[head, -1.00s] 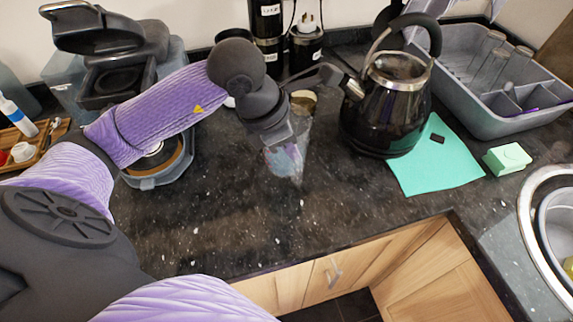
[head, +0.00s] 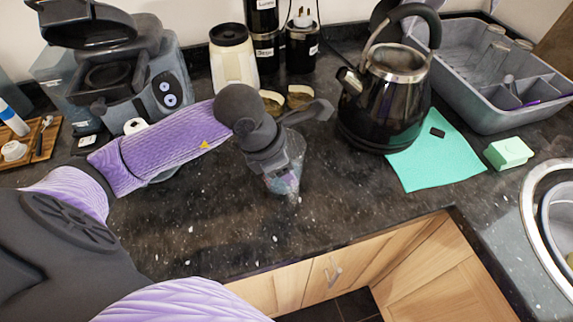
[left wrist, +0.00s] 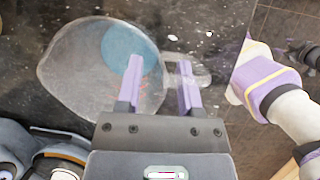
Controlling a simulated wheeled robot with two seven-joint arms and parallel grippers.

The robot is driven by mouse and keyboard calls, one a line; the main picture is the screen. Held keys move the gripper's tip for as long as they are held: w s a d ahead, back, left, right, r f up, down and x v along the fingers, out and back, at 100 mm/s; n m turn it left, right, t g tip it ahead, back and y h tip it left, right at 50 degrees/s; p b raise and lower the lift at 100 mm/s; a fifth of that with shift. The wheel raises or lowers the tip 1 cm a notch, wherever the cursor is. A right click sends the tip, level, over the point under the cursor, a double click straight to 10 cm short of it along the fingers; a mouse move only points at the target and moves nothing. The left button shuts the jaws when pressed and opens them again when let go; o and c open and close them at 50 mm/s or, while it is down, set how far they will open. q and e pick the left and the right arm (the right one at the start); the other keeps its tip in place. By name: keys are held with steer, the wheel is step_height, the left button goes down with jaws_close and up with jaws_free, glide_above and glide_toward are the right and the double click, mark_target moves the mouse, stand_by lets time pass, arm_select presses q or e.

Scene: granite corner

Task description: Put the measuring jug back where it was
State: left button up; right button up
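The clear measuring jug (head: 284,181) is below my left gripper (head: 275,163) in the head view, over the dark counter left of the kettle. In the left wrist view the jug (left wrist: 75,65) has a wide round rim, a blue disc at its bottom and faint red marks. The exact contact is hard to see. Whether the jug's base touches the counter cannot be told.
A black kettle (head: 385,105) stands to the right, by a teal cloth (head: 430,170), a green sponge (head: 508,153) and a grey dish rack (head: 520,118). A cream container (head: 234,65) and dark canisters (head: 303,45) stand behind. The front counter (head: 230,225) is clear.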

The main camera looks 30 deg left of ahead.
arm_select(q)
steer(key=shift+r, duration=0.25)
steer(key=p+v, duration=0.2)
steer(key=v, duration=0.9)
steer(key=shift+s+r, duration=0.15)
steer(key=shift+r, duration=0.15)
steer(key=shift+a, duration=0.15)
